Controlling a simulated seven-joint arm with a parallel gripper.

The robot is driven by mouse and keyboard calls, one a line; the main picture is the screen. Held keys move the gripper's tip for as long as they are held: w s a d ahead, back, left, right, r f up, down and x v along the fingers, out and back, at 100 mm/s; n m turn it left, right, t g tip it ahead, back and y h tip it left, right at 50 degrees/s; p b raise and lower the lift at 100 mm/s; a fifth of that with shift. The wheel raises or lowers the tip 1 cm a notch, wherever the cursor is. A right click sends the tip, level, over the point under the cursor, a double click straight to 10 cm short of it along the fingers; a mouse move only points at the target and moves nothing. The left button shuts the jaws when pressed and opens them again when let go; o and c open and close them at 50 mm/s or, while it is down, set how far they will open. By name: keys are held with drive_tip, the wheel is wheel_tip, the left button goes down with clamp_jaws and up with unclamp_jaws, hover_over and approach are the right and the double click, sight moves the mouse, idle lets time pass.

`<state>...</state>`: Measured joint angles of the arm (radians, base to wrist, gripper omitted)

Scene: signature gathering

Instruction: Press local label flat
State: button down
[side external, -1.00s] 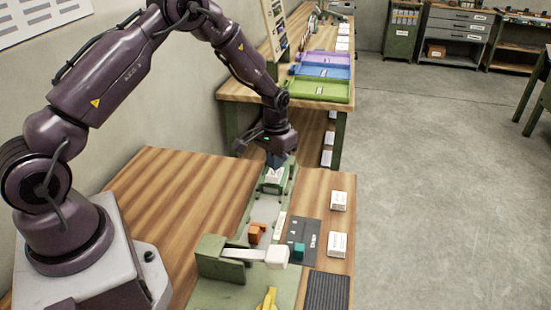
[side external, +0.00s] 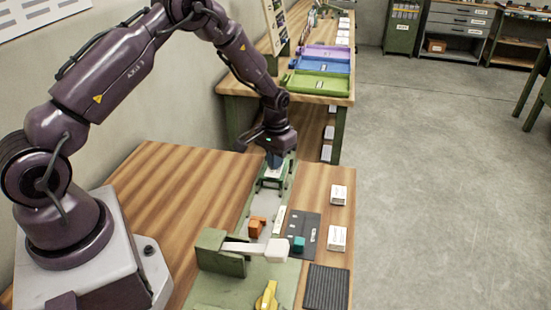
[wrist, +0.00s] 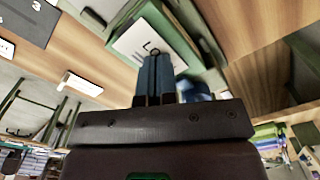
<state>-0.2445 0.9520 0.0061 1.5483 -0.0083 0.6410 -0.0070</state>
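A white piece with a small dark printed mark (wrist: 138,42), which looks like the label, lies in a green frame in the wrist view. In the side view this green holder (side external: 261,184) stands at the far end of the grey-green strip on the bench. My gripper (wrist: 155,58) has its blue fingers side by side, shut, with nothing seen between them. Its tips overlap the edge of the white piece in the wrist view; I cannot tell whether they touch it. In the side view my gripper (side external: 274,164) is low over the holder and hides most of the white piece.
An orange block (side external: 257,226), a green stand with a white-ended arm (side external: 222,255) and a yellow piece (side external: 267,296) are nearer on the bench. A dark panel (side external: 302,232) and white stacks (side external: 338,194) lie right. Coloured trays (side external: 318,84) sit on the far table. The left bench is bare.

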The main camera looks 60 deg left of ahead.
sight(266, 173)
wheel_tip(266, 173, up, 9)
idle(1.3)
drive_tip(key=s+d+r+m+t, duration=0.1)
drive_tip(key=s+d+r, duration=0.4)
drive_tip(key=s+r, duration=0.5)
drive_tip(key=s+d+r+m+t, duration=0.2)
drive_tip(key=s+d+r+t, duration=0.2)
drive_tip(key=s+r, duration=0.7)
drive_tip(key=shift+s+d+r+t, duration=0.25)
drive_tip(key=shift+s+d, duration=0.95)
drive_tip(key=shift+s, duration=0.85)
